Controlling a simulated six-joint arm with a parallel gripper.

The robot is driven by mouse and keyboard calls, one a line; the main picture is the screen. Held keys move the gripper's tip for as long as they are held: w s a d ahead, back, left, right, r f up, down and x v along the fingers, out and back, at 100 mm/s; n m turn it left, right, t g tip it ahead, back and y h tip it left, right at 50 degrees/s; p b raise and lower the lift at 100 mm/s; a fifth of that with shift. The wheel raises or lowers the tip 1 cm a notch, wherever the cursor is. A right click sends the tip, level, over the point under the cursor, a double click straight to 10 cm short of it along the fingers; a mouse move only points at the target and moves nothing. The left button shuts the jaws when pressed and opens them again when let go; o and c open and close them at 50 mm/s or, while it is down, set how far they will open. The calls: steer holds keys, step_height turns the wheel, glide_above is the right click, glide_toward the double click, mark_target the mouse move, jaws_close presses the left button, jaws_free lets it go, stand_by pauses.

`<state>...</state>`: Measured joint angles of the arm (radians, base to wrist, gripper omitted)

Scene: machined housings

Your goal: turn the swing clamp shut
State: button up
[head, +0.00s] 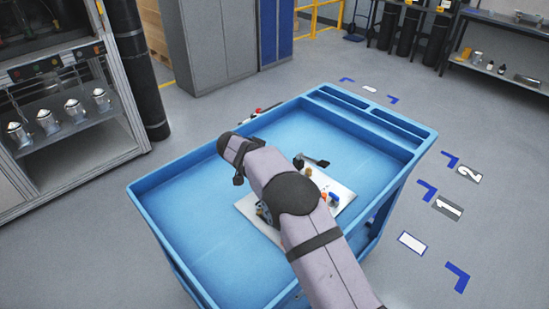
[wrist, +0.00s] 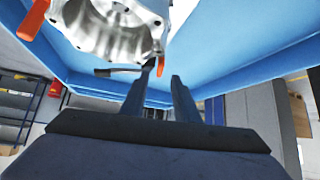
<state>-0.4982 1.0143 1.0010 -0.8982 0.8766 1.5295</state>
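My gripper (wrist: 164,72) shows in the wrist view with its two dark fingers apart and nothing clearly held between them. A silvery machined housing (wrist: 112,28) is at the upper left there. An orange handle (wrist: 33,19) is at its left, and a smaller orange piece (wrist: 160,66) shows by the fingertips. A dark lever (wrist: 118,72) lies below the housing, close to the left fingertip; contact cannot be told. In the head view, a black lever (head: 314,161) stands by the white plate (head: 343,187). Which part is the swing clamp is unclear.
The plate lies in a blue cart (head: 190,260) with raised rims. Orange and blue small parts (head: 332,198) are at the plate's right. Red-handled items (head: 258,111) lie at the cart's far rim. The cart's left floor and far right floor are clear.

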steer(key=shift+p+x, duration=0.7)
steer(key=shift+x, duration=1.45)
steer(key=shift+c, duration=0.3)
jaws_close()
